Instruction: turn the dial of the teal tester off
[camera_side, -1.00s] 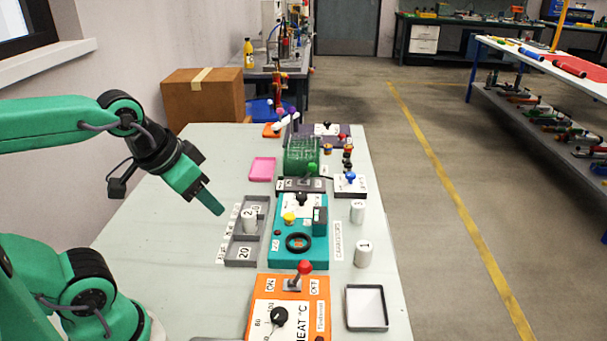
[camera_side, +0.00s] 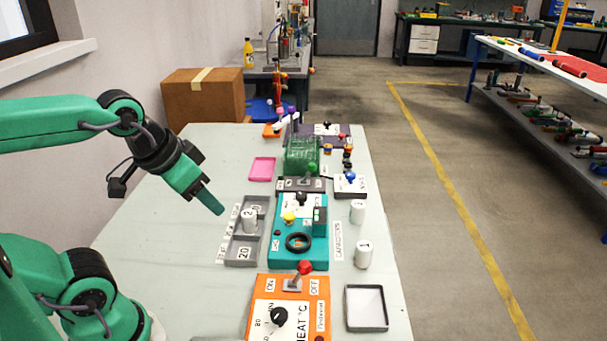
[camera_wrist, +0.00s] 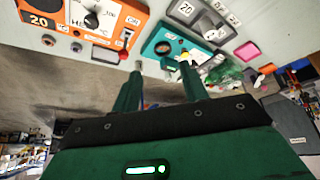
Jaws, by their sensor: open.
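The teal tester (camera_side: 284,259) stands mid-table in the side view. Its black dial (camera_side: 301,199) sits on a white plate at the far end. A yellow knob (camera_side: 289,217) and a black ring (camera_side: 299,242) are on its top. The tester also shows upside down in the wrist view (camera_wrist: 152,50), where the dial is not clear. My gripper (camera_side: 214,205) is in the air left of the tester, apart from it. Its two fingers (camera_wrist: 161,72) are spread and empty in the wrist view.
A grey tray (camera_side: 231,262) with a numbered white cylinder (camera_side: 249,221) lies left of the tester. An orange heater box (camera_side: 256,309) with a red lever (camera_side: 305,267) stands nearer. White cylinders (camera_side: 364,255) stand at right. The table's left side is clear.

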